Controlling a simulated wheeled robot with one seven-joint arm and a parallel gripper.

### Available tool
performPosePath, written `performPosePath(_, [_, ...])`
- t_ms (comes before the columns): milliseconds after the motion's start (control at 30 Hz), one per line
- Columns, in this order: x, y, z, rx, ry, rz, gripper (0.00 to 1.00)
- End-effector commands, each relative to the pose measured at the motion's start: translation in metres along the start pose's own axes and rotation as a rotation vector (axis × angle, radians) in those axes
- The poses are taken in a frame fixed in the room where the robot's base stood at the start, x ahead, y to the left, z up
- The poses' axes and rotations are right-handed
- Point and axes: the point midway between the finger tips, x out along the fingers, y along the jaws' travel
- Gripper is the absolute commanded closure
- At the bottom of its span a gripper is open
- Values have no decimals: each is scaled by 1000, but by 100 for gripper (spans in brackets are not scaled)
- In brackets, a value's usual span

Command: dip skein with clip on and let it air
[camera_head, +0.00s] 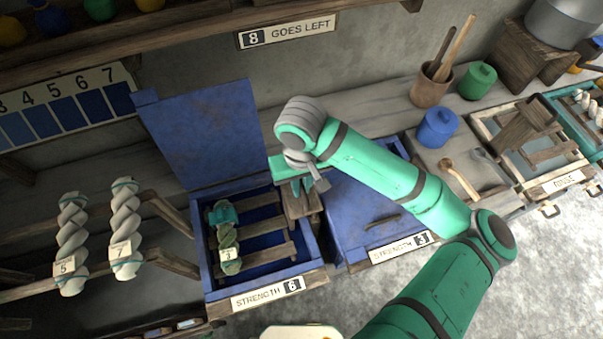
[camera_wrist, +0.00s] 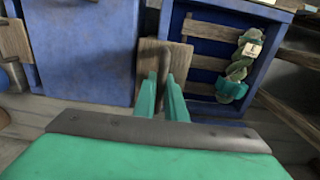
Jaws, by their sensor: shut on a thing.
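A greenish twisted skein (camera_head: 229,240) with a tag reading 3 and a teal clip (camera_head: 223,213) at its far end lies on the wooden slats inside the blue vat marked STRENGTH 6 (camera_head: 207,270). Its lid (camera_head: 200,135) stands open. The skein also shows in the wrist view (camera_wrist: 242,62). My gripper (camera_head: 303,186) is at the vat's right side, apart from the skein. In the wrist view my fingers (camera_wrist: 165,92) are shut on the upright dark handle of a wooden block (camera_wrist: 149,60). Whether the block rests on anything is unclear.
The vat marked STRENGTH 3 (camera_head: 350,262) is closed, with a handle on its lid. Two pale skeins tagged 5 (camera_head: 72,240) and 7 (camera_head: 125,225) hang on rails at left. A sign (camera_head: 288,33) reads 8 GOES LEFT. A blue jar (camera_head: 437,130) and trays stand at right.

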Motion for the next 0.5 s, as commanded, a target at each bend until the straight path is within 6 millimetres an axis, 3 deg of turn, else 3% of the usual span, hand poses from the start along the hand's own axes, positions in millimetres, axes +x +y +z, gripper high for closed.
performPosePath(500, [-45,1,0,1,1,3,100])
